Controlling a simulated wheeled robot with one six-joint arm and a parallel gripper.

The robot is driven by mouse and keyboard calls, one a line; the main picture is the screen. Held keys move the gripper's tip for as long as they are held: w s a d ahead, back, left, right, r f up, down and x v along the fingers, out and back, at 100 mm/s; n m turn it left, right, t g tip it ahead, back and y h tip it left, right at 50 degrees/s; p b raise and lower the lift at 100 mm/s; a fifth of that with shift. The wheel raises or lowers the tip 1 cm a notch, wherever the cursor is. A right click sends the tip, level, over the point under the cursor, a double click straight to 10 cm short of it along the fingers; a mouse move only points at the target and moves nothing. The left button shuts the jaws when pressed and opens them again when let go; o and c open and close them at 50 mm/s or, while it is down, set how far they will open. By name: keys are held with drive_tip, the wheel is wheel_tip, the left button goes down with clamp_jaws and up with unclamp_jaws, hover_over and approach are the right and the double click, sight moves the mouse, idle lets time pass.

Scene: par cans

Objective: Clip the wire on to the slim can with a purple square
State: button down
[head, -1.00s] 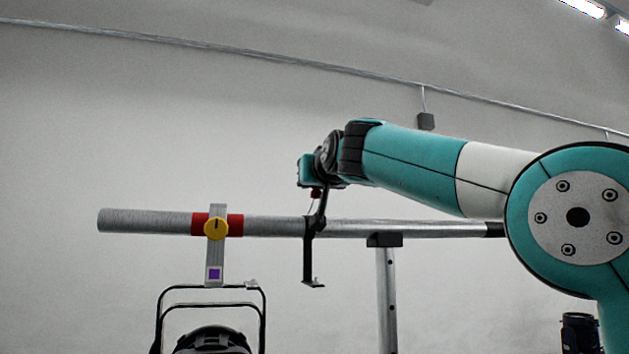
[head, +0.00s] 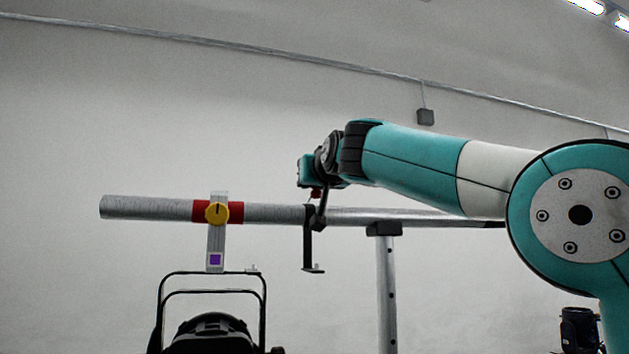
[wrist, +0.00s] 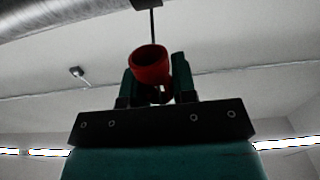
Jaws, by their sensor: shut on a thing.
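My gripper (head: 314,189) is at the end of the teal arm, just above the pipe in the head view. In the wrist view its jaws (wrist: 154,82) are shut on a red ring-shaped clip (wrist: 150,66). A dark wire (wrist: 152,22) runs from the clip toward a black hanging bracket. The purple square (head: 215,259) is on a grey clamp (head: 216,240) to the left of my gripper. Below that clamp hangs a dark can (head: 212,332) in a black yoke (head: 263,300), cut off by the frame's bottom.
A grey pipe (head: 150,207) runs across, with a red band (head: 236,212) and yellow knob (head: 217,213) at the clamp. The black bracket (head: 308,240) hangs from it. A metal post (head: 386,290) stands right of the bracket. Space left of my gripper above the pipe is clear.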

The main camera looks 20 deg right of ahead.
drive_tip(key=shift+f+b, duration=5.05)
drive_tip(key=shift+f, duration=0.55)
drive_tip(key=shift+a, duration=0.15)
drive_tip(key=shift+a+f+p, duration=0.2)
drive_tip(key=shift+a+p, duration=2.05)
drive_tip(key=shift+a, duration=3.65)
drive_tip(key=shift+f, duration=0.25)
